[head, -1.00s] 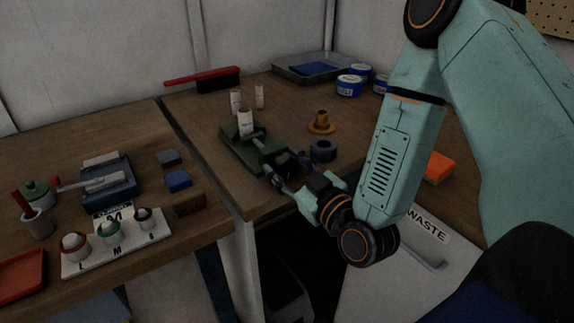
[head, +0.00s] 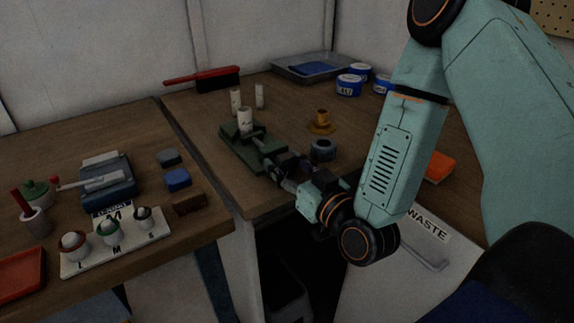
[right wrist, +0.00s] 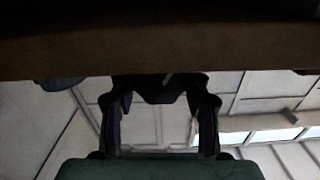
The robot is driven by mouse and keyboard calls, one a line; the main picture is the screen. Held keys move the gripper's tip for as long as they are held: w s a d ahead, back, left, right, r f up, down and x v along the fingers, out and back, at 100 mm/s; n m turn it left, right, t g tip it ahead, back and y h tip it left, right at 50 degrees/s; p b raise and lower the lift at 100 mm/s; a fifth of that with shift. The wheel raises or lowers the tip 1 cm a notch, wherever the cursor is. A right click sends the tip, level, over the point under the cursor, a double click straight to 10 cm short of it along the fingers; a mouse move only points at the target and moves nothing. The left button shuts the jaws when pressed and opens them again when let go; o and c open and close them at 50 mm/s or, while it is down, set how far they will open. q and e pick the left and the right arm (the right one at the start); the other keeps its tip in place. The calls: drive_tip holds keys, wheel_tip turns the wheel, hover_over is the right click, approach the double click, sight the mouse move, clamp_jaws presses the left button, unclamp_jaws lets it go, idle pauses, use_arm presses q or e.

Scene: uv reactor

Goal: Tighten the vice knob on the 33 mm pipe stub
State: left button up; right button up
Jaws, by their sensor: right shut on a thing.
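The green vice (head: 240,155) stands near the front edge of the right-hand bench. A pale pipe stub (head: 245,122) stands upright in it. My right gripper (head: 282,170) reaches in from the right at the vice's near end and is shut on the dark vice knob. In the right wrist view the knob (right wrist: 160,88) shows dark between the two fingers (right wrist: 160,105). In the head view the fingers largely hide the knob. My left gripper is not in view.
Two more pale stubs (head: 259,95) stand behind the vice. A dark ring (head: 323,150) and a brass flanged part (head: 321,122) are close to the right. Blue tins (head: 349,85) and a tray (head: 310,67) are at the back. The bench's front edge lies below my gripper.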

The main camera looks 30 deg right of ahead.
drive_tip(key=shift+w+r+m, duration=0.1)
drive_tip(key=shift+m, duration=1.4)
drive_tip(key=o, duration=1.2)
drive_tip(key=shift+c, duration=0.2)
